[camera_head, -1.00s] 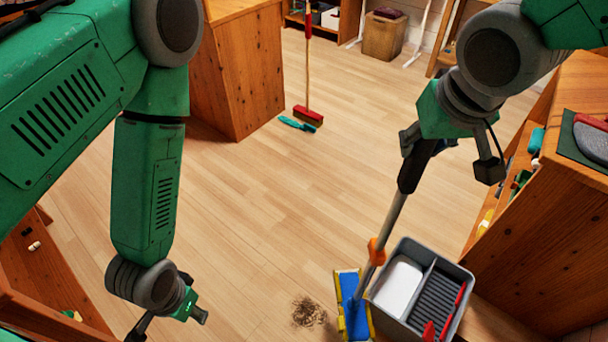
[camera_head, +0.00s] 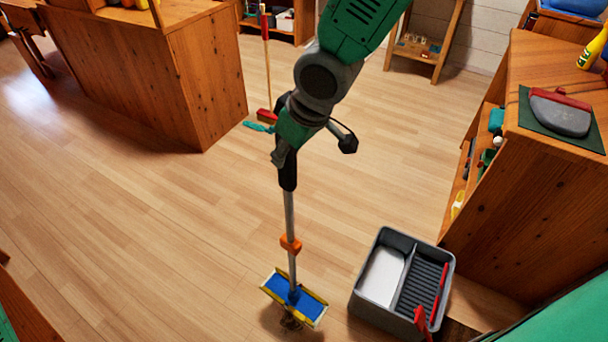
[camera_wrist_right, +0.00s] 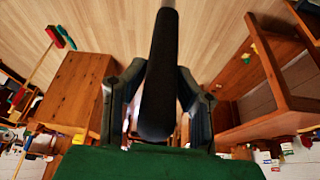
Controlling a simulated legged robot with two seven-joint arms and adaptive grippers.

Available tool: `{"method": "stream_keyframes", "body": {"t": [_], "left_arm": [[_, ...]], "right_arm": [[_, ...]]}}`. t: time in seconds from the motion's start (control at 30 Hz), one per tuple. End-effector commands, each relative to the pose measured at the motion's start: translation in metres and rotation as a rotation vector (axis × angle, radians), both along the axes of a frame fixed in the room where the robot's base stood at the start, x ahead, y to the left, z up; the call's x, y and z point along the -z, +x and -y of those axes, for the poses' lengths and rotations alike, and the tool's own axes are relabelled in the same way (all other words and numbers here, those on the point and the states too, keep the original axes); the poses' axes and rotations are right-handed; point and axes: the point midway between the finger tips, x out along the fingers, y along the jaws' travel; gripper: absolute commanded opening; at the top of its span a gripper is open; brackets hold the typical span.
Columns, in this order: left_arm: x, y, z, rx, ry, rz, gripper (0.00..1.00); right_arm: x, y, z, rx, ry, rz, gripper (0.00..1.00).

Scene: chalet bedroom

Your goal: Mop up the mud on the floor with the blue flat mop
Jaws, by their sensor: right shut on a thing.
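The blue flat mop (camera_head: 280,286) has a blue pad with yellow edges, a grey pole with an orange collar, and a black grip. Its head is low over the floor, tilted in the picture. The dark mud patch (camera_head: 291,321) shows just below the mop head, which partly hides it; I cannot tell whether the pad touches the floor. My right gripper (camera_head: 286,152) is shut on the mop's black grip, which also runs between the fingers in the right wrist view (camera_wrist_right: 158,85). My left gripper is out of view.
A grey two-part bucket (camera_head: 365,304) with red handles stands right of the mop head. A wooden cabinet (camera_head: 520,190) is at the right, a wooden counter (camera_head: 205,90) at the back left. A red broom (camera_head: 266,115) stands behind. The floor at left is clear.

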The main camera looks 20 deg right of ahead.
Motion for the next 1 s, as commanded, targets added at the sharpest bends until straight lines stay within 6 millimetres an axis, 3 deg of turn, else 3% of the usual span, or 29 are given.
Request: {"method": "stream_keyframes", "body": {"t": [0.1,0.23,0.47,0.83,1.0], "left_arm": [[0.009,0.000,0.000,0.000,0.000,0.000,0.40],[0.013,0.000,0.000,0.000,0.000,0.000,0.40],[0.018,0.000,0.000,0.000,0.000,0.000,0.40],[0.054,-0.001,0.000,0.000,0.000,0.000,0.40],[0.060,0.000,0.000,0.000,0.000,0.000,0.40]], "right_arm": [[0.030,-0.001,0.018,-0.048,-0.001,-0.001,0.00],[0.050,-0.002,0.032,-0.088,-0.004,0.001,0.00],[0.065,-0.003,0.041,-0.117,-0.007,0.004,0.00],[0.098,-0.003,0.041,-0.117,-0.007,0.004,0.00],[0.102,-0.003,0.040,-0.117,-0.007,0.005,0.00]]}}
